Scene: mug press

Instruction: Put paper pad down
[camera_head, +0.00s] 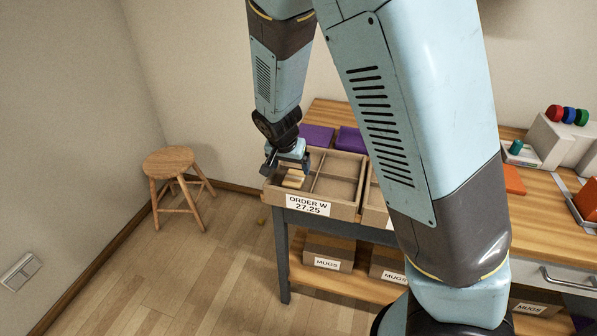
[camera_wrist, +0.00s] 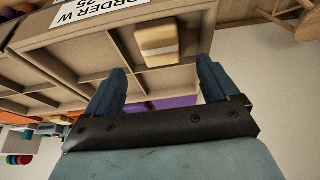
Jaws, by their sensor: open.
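In the wrist view the pad (camera_wrist: 158,42) lies in a compartment of the tray (camera_wrist: 75,50), beyond my fingertips. My gripper (camera_head: 287,160) is over the left part of the tray, near the pad. In the wrist view my gripper (camera_wrist: 161,78) has its two fingers wide apart with nothing between them. My arm hides part of the bench.
Purple blocks (camera_head: 317,136) lie behind the tray. The tray's other visible compartments look empty. Boxes labelled "MUGS" (camera_head: 328,252) stand on the lower shelf.

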